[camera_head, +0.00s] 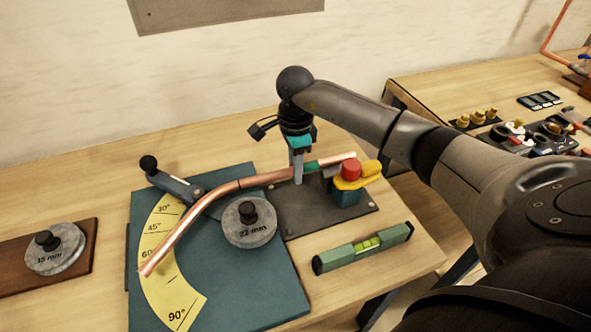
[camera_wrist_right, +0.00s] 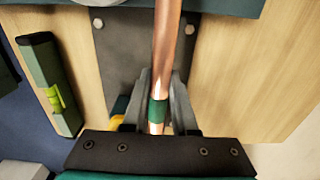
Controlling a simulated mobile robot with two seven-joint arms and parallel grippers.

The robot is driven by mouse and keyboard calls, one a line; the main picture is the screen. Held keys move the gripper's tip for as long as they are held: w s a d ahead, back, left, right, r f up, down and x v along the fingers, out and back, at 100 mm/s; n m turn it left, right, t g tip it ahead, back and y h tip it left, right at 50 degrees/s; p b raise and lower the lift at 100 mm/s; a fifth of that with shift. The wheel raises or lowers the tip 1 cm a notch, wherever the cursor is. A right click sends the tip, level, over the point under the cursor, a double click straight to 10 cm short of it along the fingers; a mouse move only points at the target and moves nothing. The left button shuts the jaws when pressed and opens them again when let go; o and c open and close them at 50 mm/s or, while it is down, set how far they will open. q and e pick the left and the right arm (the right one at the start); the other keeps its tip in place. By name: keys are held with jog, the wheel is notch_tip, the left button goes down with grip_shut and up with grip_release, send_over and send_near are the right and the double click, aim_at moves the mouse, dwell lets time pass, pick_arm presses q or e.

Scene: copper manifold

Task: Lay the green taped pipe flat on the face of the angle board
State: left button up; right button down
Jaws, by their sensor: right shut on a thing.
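The copper pipe (camera_head: 232,188) has a band of green tape (camera_head: 311,166) near its right end and curves down at its left end. Its left part passes over the teal angle board (camera_head: 250,290) and its yellow degree scale (camera_head: 185,300), with the tip near the 60° mark. I cannot tell whether it touches the board. My right gripper (camera_head: 298,175) is shut on the pipe beside the green tape. In the right wrist view the fingers (camera_wrist_right: 160,88) stand on both sides of the pipe (camera_wrist_right: 167,35) and tape (camera_wrist_right: 158,110). My left gripper is out of view.
A 22 mm round former (camera_head: 250,232) and a black-knobbed lever (camera_head: 175,184) sit on the board. A dark plate (camera_head: 300,215) carries a clamp with a red knob (camera_head: 350,170) and yellow handle. A green level (camera_head: 362,249) lies in front. A 15 mm former (camera_head: 58,255) stands left.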

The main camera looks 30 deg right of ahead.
jog(key=shift+r+p, duration=2.1)
jog(key=shift+r, duration=1.05)
jog(key=shift+f, duration=0.1)
